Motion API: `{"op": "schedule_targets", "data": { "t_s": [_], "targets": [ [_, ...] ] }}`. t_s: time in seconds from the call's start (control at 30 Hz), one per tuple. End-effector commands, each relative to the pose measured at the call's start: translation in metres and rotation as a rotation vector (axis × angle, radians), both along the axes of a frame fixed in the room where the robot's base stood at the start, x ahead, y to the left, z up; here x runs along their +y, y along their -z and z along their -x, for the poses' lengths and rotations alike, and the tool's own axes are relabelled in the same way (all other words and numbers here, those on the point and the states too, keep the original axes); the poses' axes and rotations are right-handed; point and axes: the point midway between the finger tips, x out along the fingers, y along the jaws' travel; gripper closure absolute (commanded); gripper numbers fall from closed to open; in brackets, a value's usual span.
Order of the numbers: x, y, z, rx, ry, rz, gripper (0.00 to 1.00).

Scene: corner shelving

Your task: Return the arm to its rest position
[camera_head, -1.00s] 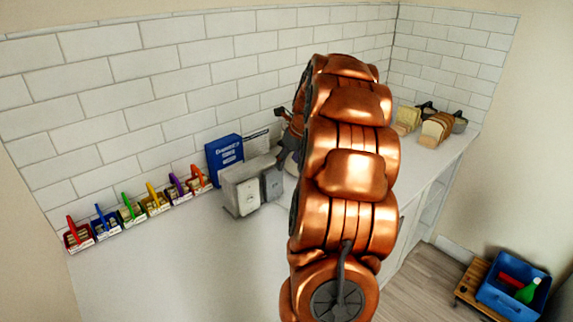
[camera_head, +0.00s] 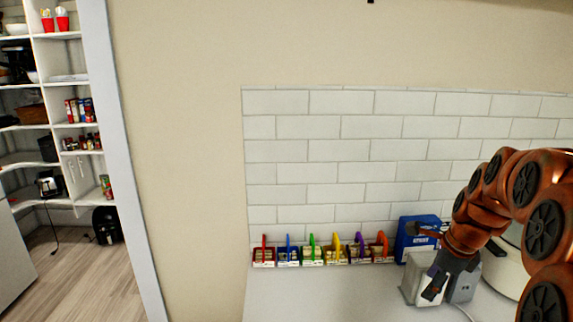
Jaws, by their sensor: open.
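My copper-coloured arm comes in from the right edge of the head view and arches over the counter. My gripper (camera_head: 434,288) hangs at its end, pointing down and to the left, in front of a grey-white toaster-like box (camera_head: 414,276). The gripper is small and dark here, open, with nothing seen in it. I cannot tell whether it touches the box.
A blue box (camera_head: 412,238) stands behind the gripper against the tiled wall. Several small bins with coloured handles (camera_head: 335,255) line the wall. The counter (camera_head: 330,295) is clear in front of them. A doorway at left shows pantry shelves (camera_head: 70,126).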

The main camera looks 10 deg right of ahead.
Motion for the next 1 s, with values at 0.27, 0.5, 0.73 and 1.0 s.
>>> {"op": "schedule_targets", "data": {
  "t_s": [0.27,0.5,0.73,1.0],
  "targets": [
    [0.109,0.003,0.056,0.055,-0.685,0.101,0.43],
    [0.174,0.015,0.125,0.091,-1.266,0.150,0.43],
    [0.209,0.029,0.198,0.113,-1.807,0.166,0.43],
    [0.220,0.043,0.254,0.118,-2.219,0.147,0.43]
  ]
}}
